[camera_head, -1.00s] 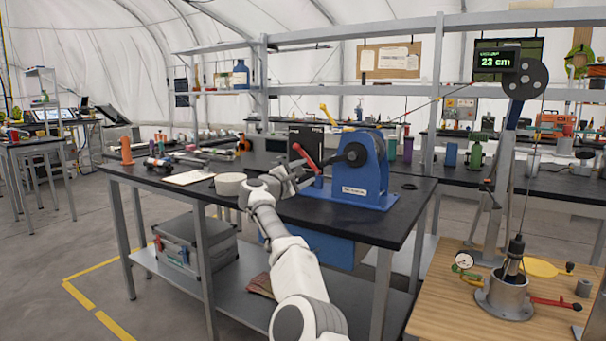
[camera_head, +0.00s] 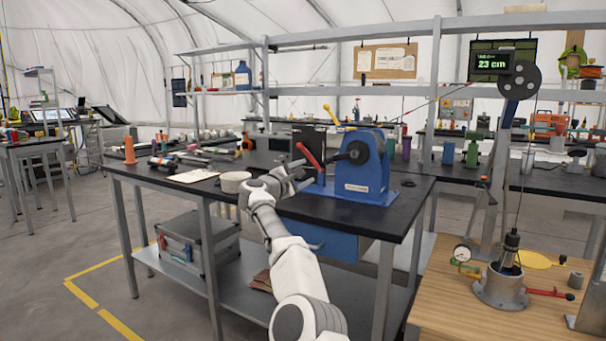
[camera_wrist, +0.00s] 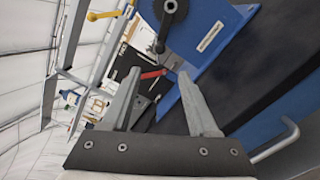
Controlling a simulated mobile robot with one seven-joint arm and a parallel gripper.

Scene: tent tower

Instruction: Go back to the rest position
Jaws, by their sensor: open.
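My gripper (camera_wrist: 158,100) is open and empty in the wrist view, its two grey fingers apart. In the head view it is at the end of my white arm, above the front edge of the black workbench (camera_head: 285,212). The blue winch (camera_head: 357,190) stands on the bench just beyond it, and also fills the upper right of the wrist view (camera_wrist: 225,45). A red lever (camera_head: 310,156) sticks up at the winch's left; it shows between the fingers in the wrist view (camera_wrist: 153,74), apart from them as far as I can tell. The fingertips are hard to make out in the head view.
A white round container (camera_head: 234,183) and papers (camera_head: 192,176) lie left of my gripper. A grey case (camera_head: 197,243) sits on the lower shelf. A wooden table (camera_head: 450,303) with a metal cylinder (camera_head: 503,288) stands at right.

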